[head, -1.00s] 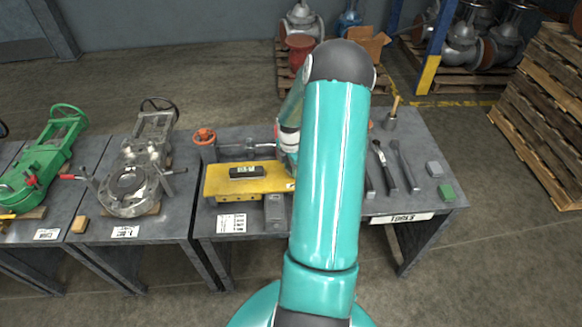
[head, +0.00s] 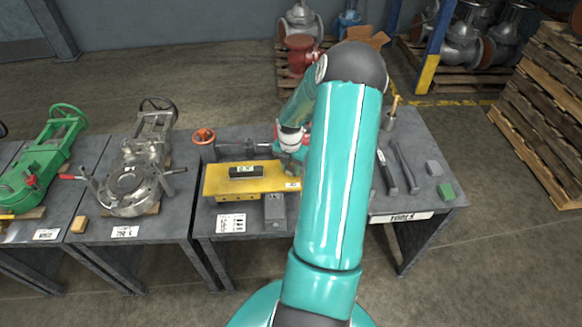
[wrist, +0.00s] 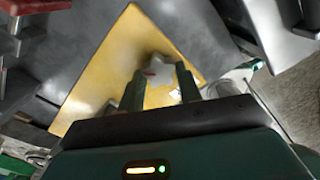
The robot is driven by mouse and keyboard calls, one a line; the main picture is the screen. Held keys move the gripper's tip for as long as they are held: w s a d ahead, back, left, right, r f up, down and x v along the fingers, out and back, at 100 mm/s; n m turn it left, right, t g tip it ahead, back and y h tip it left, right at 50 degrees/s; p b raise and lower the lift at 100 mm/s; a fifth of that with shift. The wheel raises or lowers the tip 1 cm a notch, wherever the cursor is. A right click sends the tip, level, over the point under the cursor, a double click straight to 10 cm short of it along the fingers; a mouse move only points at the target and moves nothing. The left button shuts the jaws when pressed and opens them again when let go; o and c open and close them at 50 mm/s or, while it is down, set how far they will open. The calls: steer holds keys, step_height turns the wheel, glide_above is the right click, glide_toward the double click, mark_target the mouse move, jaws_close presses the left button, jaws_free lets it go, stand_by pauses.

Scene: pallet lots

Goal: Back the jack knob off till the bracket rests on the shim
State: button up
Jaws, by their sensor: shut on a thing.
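The yellow bracket (head: 222,181) lies as a plate on the middle bench in the head view, with a small dark display box (head: 247,171) on top. Its digits are too small to read surely. My gripper (wrist: 161,88) is over the bracket, which also shows in the wrist view (wrist: 104,65). Its two green fingers are shut on a pale grey piece with a red mark, which looks like the jack knob (wrist: 159,66). In the head view, the fingers and knob are hidden behind my arm. I cannot pick out the shim or tell whether the bracket touches it.
A grey block (head: 275,208) stands at the bracket's front edge. An orange handwheel (head: 204,136) is at the back left of the bench. Dark hand tools (head: 404,167) and a green block (head: 446,191) lie to the right. Valve bodies (head: 127,185) sit on the left benches.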

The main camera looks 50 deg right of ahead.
mark_target(290, 170)
steer(key=o, duration=1)
steer(key=shift+r, duration=0.1)
step_height(290, 170, up, 14)
steer(key=shift+f, duration=0.15)
steer(key=shift+a, duration=0.1)
